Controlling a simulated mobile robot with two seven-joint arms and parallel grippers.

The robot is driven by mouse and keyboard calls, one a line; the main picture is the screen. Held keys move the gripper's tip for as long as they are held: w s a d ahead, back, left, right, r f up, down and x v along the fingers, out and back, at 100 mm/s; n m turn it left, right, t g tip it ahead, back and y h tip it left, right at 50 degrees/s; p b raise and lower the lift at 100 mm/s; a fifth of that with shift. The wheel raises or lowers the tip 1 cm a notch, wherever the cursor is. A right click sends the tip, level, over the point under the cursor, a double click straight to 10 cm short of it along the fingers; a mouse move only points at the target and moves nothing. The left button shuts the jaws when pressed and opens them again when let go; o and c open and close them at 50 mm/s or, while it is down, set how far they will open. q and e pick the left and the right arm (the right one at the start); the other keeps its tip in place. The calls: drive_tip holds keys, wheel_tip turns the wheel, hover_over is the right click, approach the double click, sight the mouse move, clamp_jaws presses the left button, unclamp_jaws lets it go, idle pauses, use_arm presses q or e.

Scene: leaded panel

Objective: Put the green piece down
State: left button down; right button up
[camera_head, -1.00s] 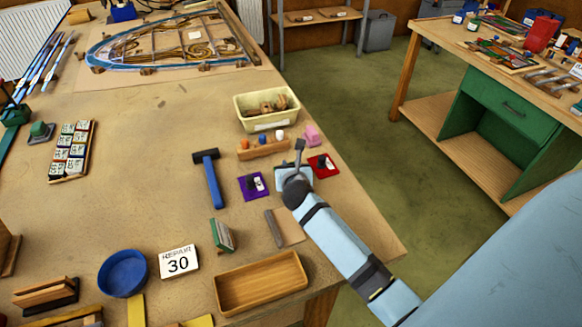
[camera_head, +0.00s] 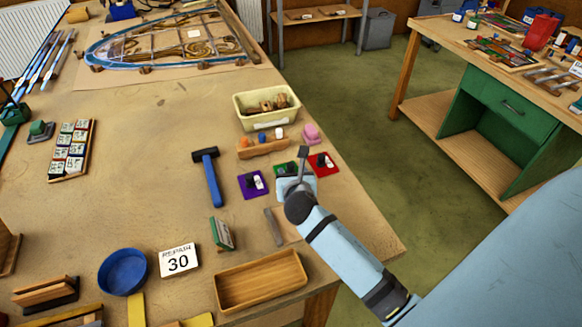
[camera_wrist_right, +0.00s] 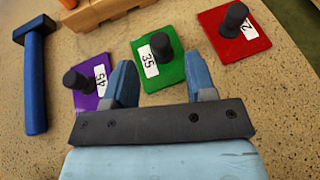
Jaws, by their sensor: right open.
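The green piece (camera_head: 286,168) is a flat plate with a black knob and a white label. It lies on the workbench between the purple piece (camera_head: 251,187) and the red piece (camera_head: 323,165). In the right wrist view the green piece (camera_wrist_right: 172,72) lies flat, its label reading 35. My right gripper (camera_head: 298,182) is open, its two fingers (camera_wrist_right: 163,80) apart and empty. In the wrist view they stand at the near edge of the green plate, with the knob beyond them, ungripped. My left gripper is not in view.
A blue hammer (camera_head: 211,180) lies to the left. A wooden block with pegs (camera_head: 262,150) and a cream bin (camera_head: 267,122) stand behind. A grey bar (camera_head: 273,227) and a wooden tray (camera_head: 262,284) lie nearer the front. The bench's right edge is close.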

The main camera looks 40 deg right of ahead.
drive_tip(key=v, duration=0.6)
drive_tip(key=shift+a+f, duration=0.1)
idle(0.4)
